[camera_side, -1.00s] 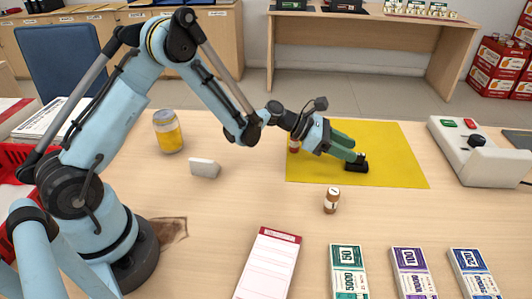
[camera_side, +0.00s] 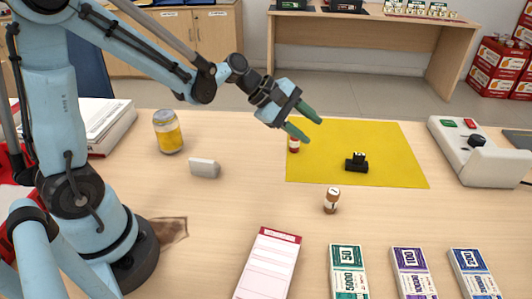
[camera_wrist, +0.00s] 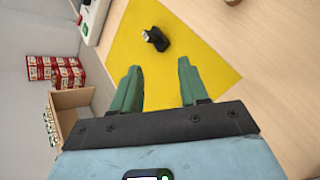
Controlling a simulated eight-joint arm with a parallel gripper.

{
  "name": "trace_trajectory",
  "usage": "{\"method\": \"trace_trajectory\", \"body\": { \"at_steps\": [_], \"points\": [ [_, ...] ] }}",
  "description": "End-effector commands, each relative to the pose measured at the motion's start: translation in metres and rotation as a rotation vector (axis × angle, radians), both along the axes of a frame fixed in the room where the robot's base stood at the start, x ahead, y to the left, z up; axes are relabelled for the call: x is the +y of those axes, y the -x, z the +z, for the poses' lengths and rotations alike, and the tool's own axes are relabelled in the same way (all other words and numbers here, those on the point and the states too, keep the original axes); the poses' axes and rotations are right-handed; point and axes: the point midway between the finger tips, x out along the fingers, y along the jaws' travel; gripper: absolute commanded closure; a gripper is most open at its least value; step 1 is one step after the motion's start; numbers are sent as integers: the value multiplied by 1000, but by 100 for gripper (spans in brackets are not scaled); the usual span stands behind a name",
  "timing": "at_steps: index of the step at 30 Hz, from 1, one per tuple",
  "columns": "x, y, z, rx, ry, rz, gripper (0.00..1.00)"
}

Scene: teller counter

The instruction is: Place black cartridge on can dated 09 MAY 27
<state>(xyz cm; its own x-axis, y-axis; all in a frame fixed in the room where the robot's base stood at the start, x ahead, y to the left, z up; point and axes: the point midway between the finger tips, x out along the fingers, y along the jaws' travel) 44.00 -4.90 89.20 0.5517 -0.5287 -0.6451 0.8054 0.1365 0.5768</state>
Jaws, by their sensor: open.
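A small black item (camera_side: 357,162), which looks like the black cartridge, sits on the yellow mat (camera_side: 400,165). It has a wide base and a raised block with a pale top, and it also shows in the wrist view (camera_wrist: 156,39). My gripper (camera_side: 311,130) is open and empty, raised above the mat's left part, up and left of the black item. Its green fingers (camera_wrist: 158,70) are spread apart in the wrist view. A yellow can (camera_side: 169,132) with a silvery top stands upright at the left of the counter. No date is readable on it.
A small red-and-white bottle (camera_side: 294,145) stands at the mat's left edge, below my gripper in the picture. A brown bottle (camera_side: 331,201), a white block (camera_side: 204,168), a notepad (camera_side: 268,265) and banknote bundles (camera_side: 410,272) lie around. A grey device (camera_side: 480,150) stands at right.

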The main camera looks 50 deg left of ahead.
Motion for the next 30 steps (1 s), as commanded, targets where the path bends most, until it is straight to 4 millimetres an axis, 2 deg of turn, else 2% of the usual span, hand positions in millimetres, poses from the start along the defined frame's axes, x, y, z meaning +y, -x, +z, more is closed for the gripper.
{"method": "trace_trajectory", "body": {
  "at_steps": [3,9,18,24,27,30],
  "points": [
    [2,26,12,-90,-222,-138,56],
    [12,69,24,-226,-600,-402,56],
    [35,128,29,-372,-1121,-840,56],
    [46,148,28,-411,-1315,-1027,56],
    [48,150,28,-417,-1350,-1065,41],
    [49,151,28,-419,-1359,-1074,38]
  ]
}}
